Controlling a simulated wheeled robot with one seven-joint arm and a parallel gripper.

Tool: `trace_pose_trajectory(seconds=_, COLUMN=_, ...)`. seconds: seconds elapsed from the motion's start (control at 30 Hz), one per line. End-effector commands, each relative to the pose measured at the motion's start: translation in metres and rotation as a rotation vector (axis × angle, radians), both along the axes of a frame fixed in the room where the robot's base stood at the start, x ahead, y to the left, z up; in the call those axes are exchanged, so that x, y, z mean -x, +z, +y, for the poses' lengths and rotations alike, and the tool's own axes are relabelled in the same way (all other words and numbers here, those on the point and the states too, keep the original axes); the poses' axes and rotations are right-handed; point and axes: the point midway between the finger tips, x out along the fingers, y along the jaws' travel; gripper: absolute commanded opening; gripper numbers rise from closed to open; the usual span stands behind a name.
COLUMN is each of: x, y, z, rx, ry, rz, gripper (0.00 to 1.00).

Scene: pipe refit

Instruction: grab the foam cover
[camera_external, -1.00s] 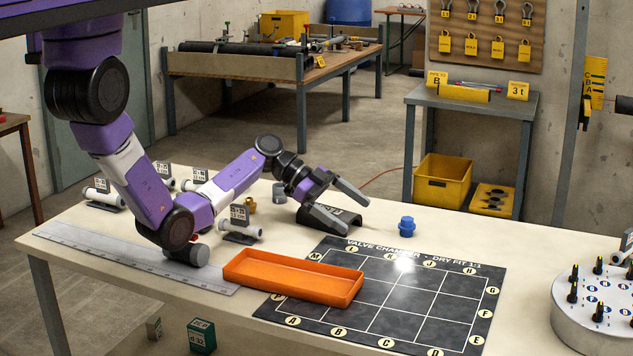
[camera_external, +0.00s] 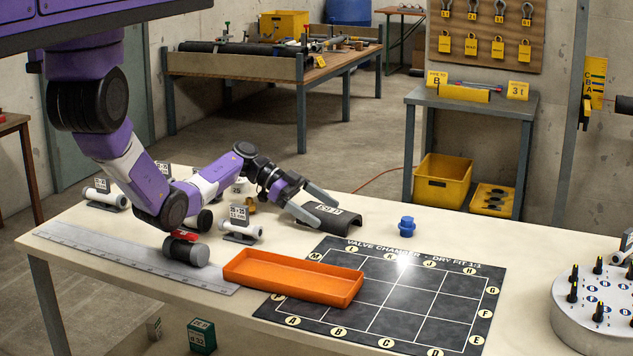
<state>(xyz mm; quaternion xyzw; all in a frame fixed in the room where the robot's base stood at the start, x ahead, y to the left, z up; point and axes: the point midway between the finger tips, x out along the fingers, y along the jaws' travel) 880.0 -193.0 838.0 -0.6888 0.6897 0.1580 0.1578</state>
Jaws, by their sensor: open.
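The foam cover appears to be the black half-round shell (camera_external: 345,220) with a white label on its top. It lies arched side up on the table, behind the dark grid mat. My gripper (camera_external: 327,213) is open, with its two fingers apart and pointing right at the cover's left part. One finger shows at the cover's back edge and the other at its front left. I cannot tell whether the fingers touch the cover or hang above it.
An orange tray (camera_external: 292,292) and the grid mat (camera_external: 425,310) lie in front. A blue fitting (camera_external: 406,227) stands right of the cover. A white labelled pipe piece (camera_external: 240,231) and a grey cylinder with a red part (camera_external: 187,250) sit under or near my arm. The table's back right is clear.

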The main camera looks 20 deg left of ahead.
Motion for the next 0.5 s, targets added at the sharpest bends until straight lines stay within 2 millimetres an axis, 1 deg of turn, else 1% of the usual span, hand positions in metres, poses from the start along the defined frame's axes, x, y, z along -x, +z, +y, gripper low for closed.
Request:
trace_pose_trajectory(seconds=0.03, x=0.0004, y=-0.0031, z=-0.0054, rx=0.0, ry=-0.001, rz=0.002, gripper=1.0)
trace_pose_trajectory(seconds=0.13, x=-0.0001, y=-0.0058, z=-0.0113, rx=0.0, ry=0.001, rz=0.0, gripper=1.0)
trace_pose_trajectory(seconds=0.37, x=0.0, y=-0.0063, z=-0.0128, rx=0.0, ry=0.001, rz=0.0, gripper=1.0)
trace_pose_trajectory(seconds=0.43, x=0.0, y=-0.0064, z=-0.0127, rx=0.0, ry=0.001, rz=0.0, gripper=0.9)
trace_pose_trajectory(seconds=0.5, x=0.0, y=-0.0063, z=-0.0127, rx=0.0, ry=0.001, rz=0.0, gripper=0.76)
